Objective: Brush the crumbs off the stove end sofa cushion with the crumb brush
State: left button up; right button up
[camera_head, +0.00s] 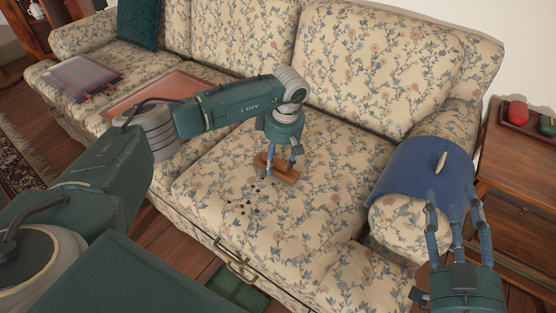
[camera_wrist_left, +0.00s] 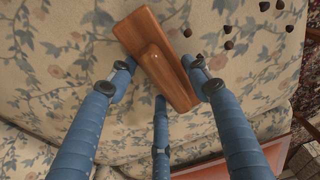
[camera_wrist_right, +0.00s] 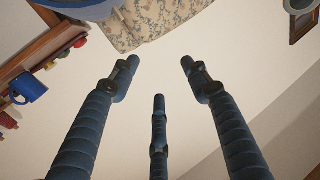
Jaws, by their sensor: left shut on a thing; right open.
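The crumb brush (camera_head: 286,173) has a brown wooden back and lies low over the seat cushion (camera_head: 330,185), which is cream with blue and orange flowers. My left gripper (camera_head: 280,165) is shut on the brush. The left wrist view shows the brush (camera_wrist_left: 160,68) slanted between the fingers; its bristles are hidden. Dark crumbs (camera_head: 247,204) lie on the cushion, in front and to the left of the brush in the head view. My right gripper (camera_head: 452,205) is open and empty by the sofa's right arm. Whether the bristles touch the cushion I cannot tell.
A blue cloth (camera_head: 405,180) with a small pale object (camera_head: 440,162) covers the right sofa arm. A wooden side table (camera_head: 520,160) with a red object (camera_head: 517,113) stands at the right. An orange-red flat item (camera_head: 150,92) and a clear folder-like sheet (camera_head: 85,75) lie on the left seats.

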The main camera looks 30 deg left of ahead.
jog(key=shift+r, duration=0.3)
pick_arm(q)
jog(key=shift+f, duration=0.2)
pick_arm(e)
jog(key=shift+a+r+t, duration=0.1)
jog(key=shift+r+t, duration=0.3)
jog(key=shift+r, duration=0.2)
